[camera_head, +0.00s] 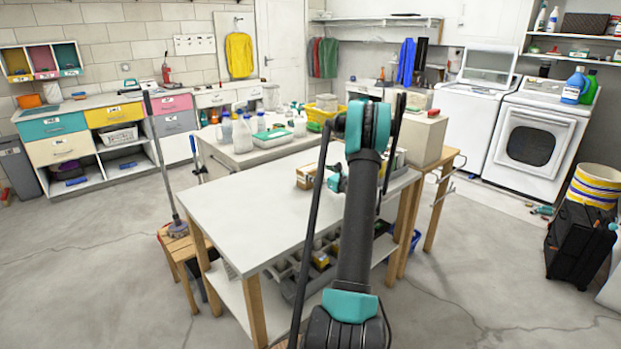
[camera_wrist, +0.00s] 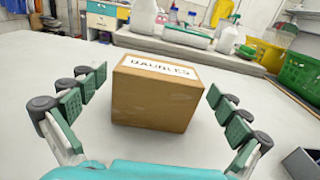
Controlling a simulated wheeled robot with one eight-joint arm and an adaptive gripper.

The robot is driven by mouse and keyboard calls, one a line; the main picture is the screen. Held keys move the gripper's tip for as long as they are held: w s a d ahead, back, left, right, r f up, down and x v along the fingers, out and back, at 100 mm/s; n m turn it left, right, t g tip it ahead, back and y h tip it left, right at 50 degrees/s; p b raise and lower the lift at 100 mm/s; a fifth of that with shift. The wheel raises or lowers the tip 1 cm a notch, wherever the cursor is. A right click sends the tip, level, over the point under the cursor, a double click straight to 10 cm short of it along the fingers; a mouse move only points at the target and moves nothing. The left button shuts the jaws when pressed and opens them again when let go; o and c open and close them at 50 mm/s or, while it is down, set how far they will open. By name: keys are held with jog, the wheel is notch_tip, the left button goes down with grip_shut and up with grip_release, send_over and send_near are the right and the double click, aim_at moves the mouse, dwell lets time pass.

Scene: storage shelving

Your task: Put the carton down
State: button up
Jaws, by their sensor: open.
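The carton (camera_wrist: 155,97) is a brown cardboard box with a white label reading "BAUBLES" on top. In the wrist view it sits upright on the white tabletop (camera_wrist: 50,150), between the fingers of my gripper (camera_wrist: 156,96). The fingers are spread wide, with a visible gap on both sides, and do not touch it. In the head view the carton (camera_head: 305,176) shows on the white table (camera_head: 270,210), just left of my gripper (camera_head: 334,182). My arm hides part of the table there.
A counter (camera_head: 250,150) with white bottles and tubs stands behind the table. A green basket (camera_wrist: 301,72) is at the right in the wrist view, with a dark grey box (camera_wrist: 301,162) nearer. The left half of the tabletop is clear.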

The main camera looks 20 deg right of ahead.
aim_at(310, 168)
jog(key=x, duration=0.4)
jog(key=shift+w+f, duration=0.15)
jog(key=shift+w, duration=0.2)
jog(key=shift+c, duration=0.2)
jog(key=c, duration=1.2)
